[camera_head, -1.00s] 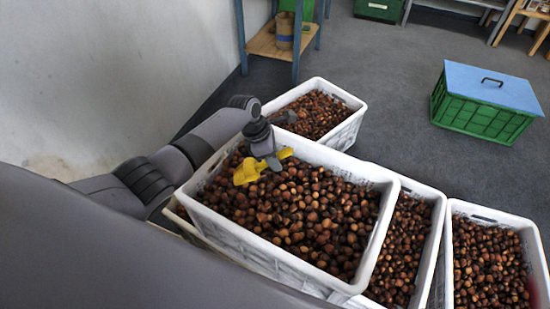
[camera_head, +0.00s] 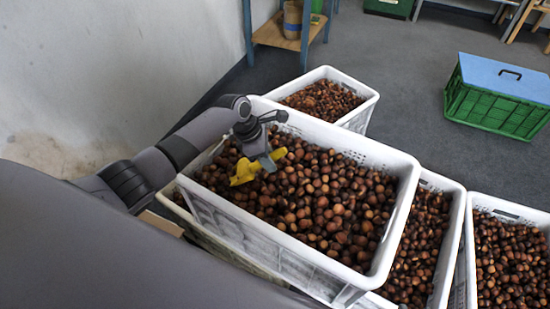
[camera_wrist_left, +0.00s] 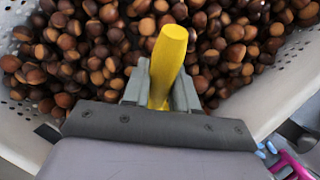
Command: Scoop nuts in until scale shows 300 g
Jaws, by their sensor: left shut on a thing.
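A white crate (camera_head: 408,205) full of brown chestnuts (camera_head: 330,200) stands in front of me in the head view. My left gripper (camera_head: 266,162) is over the left part of this crate, pointing down. It is shut on a yellow scoop (camera_head: 244,172), close above or touching the nuts; I cannot tell which. In the left wrist view the scoop's yellow handle (camera_wrist_left: 168,60) stands between the fingers, with chestnuts (camera_wrist_left: 80,50) beyond it. The inside of the scoop is hidden. My right gripper, the scale and a bag are not in view.
More white crates of nuts stand behind (camera_head: 368,93) and to the right (camera_head: 450,240), close to the main crate. A green crate with a blue lid (camera_head: 505,80) is on the floor at the right. A blue-legged shelf (camera_head: 275,35) stands by the wall.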

